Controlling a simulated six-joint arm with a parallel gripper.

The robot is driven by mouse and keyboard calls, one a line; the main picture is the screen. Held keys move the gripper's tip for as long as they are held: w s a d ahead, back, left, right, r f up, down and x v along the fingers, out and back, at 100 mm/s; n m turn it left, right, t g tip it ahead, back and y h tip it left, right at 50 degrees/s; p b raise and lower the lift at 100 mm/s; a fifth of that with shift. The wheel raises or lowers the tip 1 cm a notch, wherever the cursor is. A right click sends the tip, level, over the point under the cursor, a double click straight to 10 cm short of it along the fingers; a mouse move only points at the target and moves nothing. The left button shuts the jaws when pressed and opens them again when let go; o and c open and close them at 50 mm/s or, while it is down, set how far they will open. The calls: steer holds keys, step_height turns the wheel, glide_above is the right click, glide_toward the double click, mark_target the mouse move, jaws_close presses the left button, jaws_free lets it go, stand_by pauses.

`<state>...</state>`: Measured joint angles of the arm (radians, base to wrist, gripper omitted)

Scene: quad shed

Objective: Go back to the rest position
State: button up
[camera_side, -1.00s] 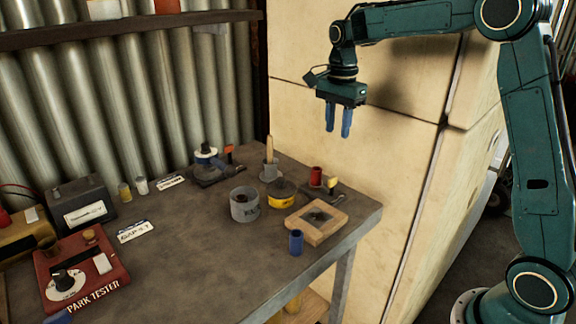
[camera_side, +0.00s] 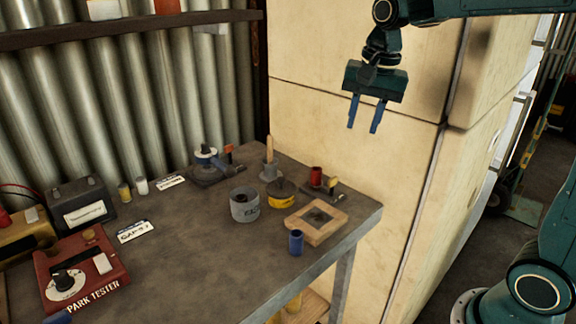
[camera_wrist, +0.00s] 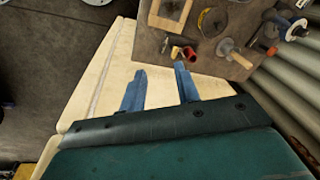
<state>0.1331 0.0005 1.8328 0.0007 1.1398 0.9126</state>
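My gripper (camera_side: 364,116) is in the air in the side view, right of the bench and in front of the cream panels. Its two blue fingers point down and stand apart with nothing between them. In the wrist view my gripper (camera_wrist: 158,88) also shows open and empty, over the cream panels and the bench corner. No object is touched by it.
The grey bench (camera_side: 190,265) holds a wooden block (camera_side: 317,221), a blue cylinder (camera_side: 296,243), a grey tin (camera_side: 244,205), a yellow tin (camera_side: 281,195), a red cylinder (camera_side: 316,176) and a red spark tester (camera_side: 82,270). Cream panels (camera_side: 330,75) stand behind. Air around my gripper is clear.

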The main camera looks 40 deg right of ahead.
steer(key=s+a+f+n+t, duration=0.1)
steer(key=s+a+n, duration=0.1)
steer(key=s+n, duration=0.4)
steer(key=s+a+f+n+t, duration=0.2)
steer(key=s+n, duration=0.4)
steer(key=s, duration=0.7)
steer(key=shift+a+t, duration=0.3)
steer(key=shift+a, duration=0.2)
steer(key=shift+f, duration=0.1)
